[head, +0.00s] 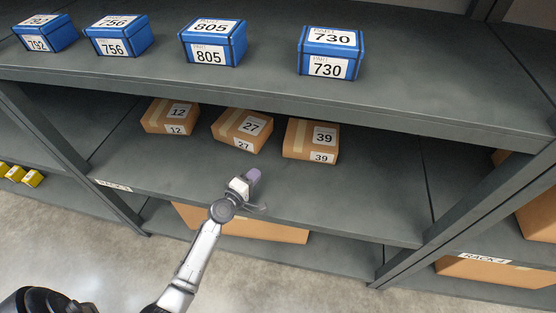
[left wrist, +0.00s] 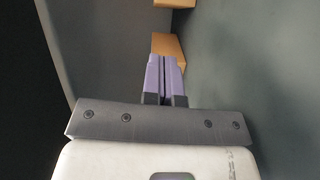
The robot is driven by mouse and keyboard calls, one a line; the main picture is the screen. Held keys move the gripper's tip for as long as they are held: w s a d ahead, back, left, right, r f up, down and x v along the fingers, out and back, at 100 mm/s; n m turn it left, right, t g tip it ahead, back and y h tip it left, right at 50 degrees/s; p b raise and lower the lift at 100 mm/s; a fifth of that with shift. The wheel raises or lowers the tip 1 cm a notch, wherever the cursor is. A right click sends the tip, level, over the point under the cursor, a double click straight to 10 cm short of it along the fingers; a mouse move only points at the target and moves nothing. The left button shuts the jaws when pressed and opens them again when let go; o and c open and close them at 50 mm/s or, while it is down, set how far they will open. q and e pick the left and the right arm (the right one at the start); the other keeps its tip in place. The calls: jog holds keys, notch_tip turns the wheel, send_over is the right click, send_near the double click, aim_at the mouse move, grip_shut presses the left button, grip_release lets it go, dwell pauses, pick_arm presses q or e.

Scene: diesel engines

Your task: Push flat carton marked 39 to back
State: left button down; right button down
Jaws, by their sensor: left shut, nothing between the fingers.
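The flat carton marked 39 (head: 311,140) is a brown box with white labels on its top and front. It sits on the middle shelf (head: 345,195), rightmost of three cartons. My left gripper (head: 255,175) is at the front of that shelf, in front of and to the left of carton 39, apart from it. Its purple fingers (left wrist: 166,78) are shut with nothing between them. In the left wrist view a brown carton (left wrist: 169,44) shows just beyond the fingertips; its number cannot be read. My right gripper is not in view.
Carton 27 (head: 242,130) and carton 12 (head: 170,116) stand left of carton 39. The upper shelf (head: 270,85) with blue boxes, such as 730 (head: 330,52), overhangs them. The shelf right of carton 39 is clear up to the upright (head: 455,215). Larger cartons (head: 265,228) lie below.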

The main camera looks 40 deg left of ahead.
pick_arm(q)
jog(key=shift+w+a+f+n+y, duration=0.2)
jog(key=shift+a+f+n+y, duration=0.15)
jog(key=shift+a+n+y, duration=0.3)
jog(key=shift+w+a+n, duration=0.25)
jog(key=shift+a, duration=0.15)
jog(key=w+b, duration=0.1)
jog(key=w, duration=0.2)
jog(key=w+a+b, duration=0.1)
jog(key=w, duration=0.2)
jog(key=w+b, duration=0.1)
jog(key=w, duration=0.3)
jog(key=shift+a+f, duration=0.1)
jog(key=shift+a, duration=0.15)
jog(key=shift+w+d, duration=0.95)
jog(key=shift+w, duration=0.05)
jog(key=shift+w+d+b, duration=0.25)
jog(key=shift+w+b, duration=0.1)
jog(key=shift+w, duration=0.1)
